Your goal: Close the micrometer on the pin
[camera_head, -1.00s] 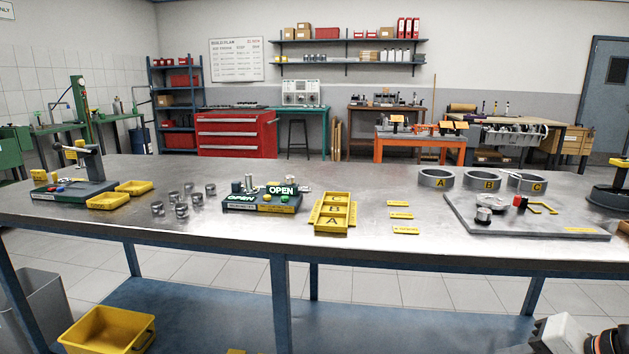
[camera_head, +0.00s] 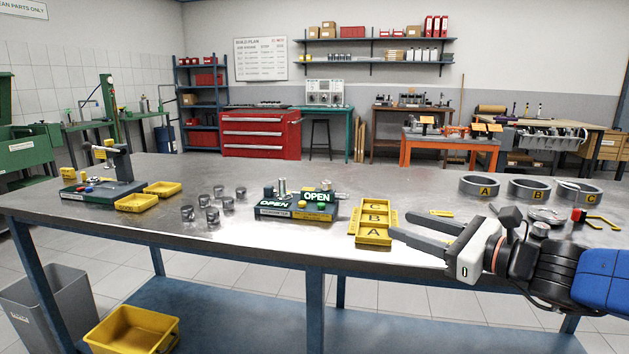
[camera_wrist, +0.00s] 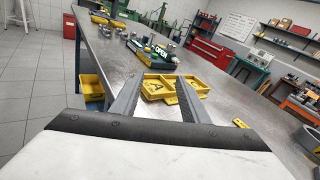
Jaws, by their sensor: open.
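A green bench fixture (camera_head: 290,212) with two "OPEN" signs stands mid-table in the head view, with silver and dark cylindrical parts on top. A silver part at its right end (camera_head: 343,196) looks like the micrometer; I cannot make out its jaws or whether a pin sits in it. The fixture also shows in the wrist view (camera_wrist: 155,50). My gripper (camera_head: 398,227) is open and empty, to the right of the fixture and just beside the yellow A-B-C tray (camera_head: 372,236). In the wrist view my two fingers (camera_wrist: 152,92) reach toward that tray.
Several metal pistons (camera_head: 210,215) stand left of the fixture. Two yellow bins (camera_head: 137,203) and a green-based stand (camera_head: 103,191) are farther left. Rings A, B and C (camera_head: 480,186) stand at the back right. Bare table (camera_head: 290,240) lies in front of the fixture.

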